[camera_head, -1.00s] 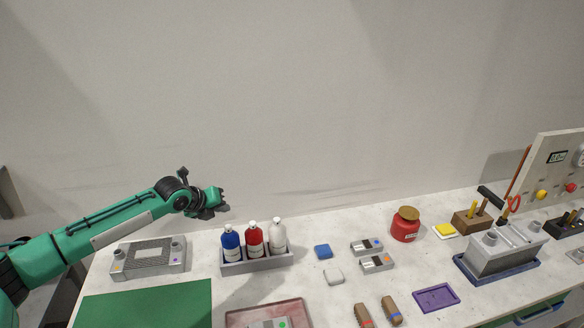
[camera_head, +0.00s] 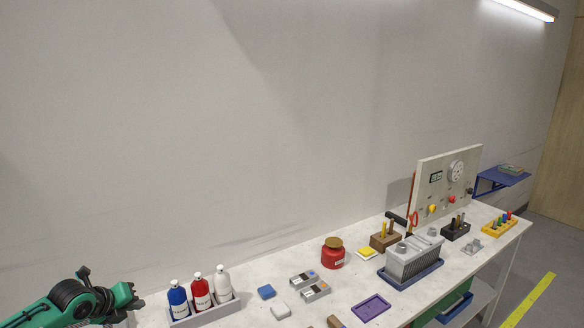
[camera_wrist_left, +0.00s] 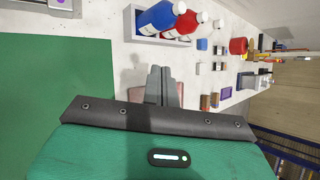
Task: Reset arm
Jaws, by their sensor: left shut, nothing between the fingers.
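My left gripper (camera_head: 134,300) is at the lower left of the head view, on my green arm. It appears just left of the bottle rack (camera_head: 208,314). In the left wrist view its grey fingers (camera_wrist_left: 160,72) are together with nothing between them, above the worktable. The rack holds a blue bottle (camera_head: 178,299), a red bottle (camera_head: 201,292) and a white bottle (camera_head: 222,284), all upright. My right gripper is in neither view.
A red jar (camera_head: 332,254), a grey fixture (camera_head: 412,262) and an upright panel (camera_head: 446,184) stand along the table to the right. A purple tray (camera_head: 371,308) lies near the front. A green mat (camera_wrist_left: 50,95) shows in the left wrist view.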

